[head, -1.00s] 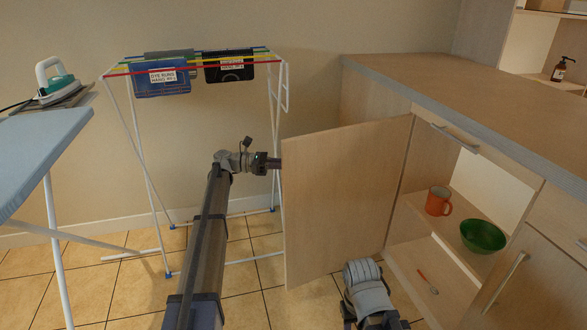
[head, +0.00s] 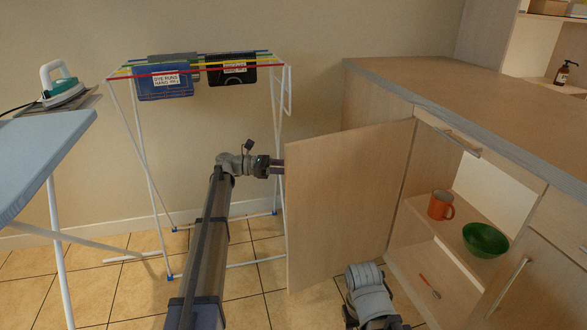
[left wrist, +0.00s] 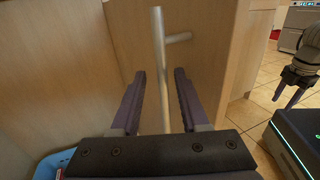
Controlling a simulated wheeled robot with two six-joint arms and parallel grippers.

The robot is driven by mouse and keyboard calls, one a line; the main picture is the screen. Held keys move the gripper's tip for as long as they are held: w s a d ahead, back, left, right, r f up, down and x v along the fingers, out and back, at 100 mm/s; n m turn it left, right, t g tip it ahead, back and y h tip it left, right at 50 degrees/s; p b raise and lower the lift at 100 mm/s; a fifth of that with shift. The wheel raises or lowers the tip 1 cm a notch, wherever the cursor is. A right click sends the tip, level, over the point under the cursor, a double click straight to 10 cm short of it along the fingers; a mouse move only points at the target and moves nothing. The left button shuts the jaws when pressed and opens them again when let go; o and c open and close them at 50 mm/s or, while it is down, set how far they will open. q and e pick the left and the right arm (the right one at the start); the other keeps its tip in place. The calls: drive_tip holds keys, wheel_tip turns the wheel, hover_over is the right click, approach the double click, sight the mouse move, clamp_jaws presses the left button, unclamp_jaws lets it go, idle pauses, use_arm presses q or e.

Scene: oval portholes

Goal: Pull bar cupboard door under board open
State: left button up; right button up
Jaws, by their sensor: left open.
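The light-wood cupboard door (head: 345,200) under the grey-edged worktop (head: 470,110) stands wide open, swung out to the left. In the left wrist view its upright metal bar handle (left wrist: 160,70) stands out from the wooden face. My left gripper (left wrist: 160,74) is open, with one finger on each side of the bar; I cannot tell whether either touches it. In the head view the left gripper's tips and the handle are hidden behind the door. My right arm (head: 368,295) is low in front of the opening. Its fingers are not clear.
Inside the cupboard are an orange mug (head: 440,204), a green bowl (head: 485,240) and a small red-handled item (head: 430,286). A drying rack (head: 145,160) stands close behind my left arm. An ironing board (head: 40,150) is at the far left. Tiled floor shows between.

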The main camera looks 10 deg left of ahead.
use_arm(q)
drive_tip(key=a, duration=0.7)
drive_tip(key=shift+s+a, duration=0.25)
drive_tip(key=shift+s, duration=0.2)
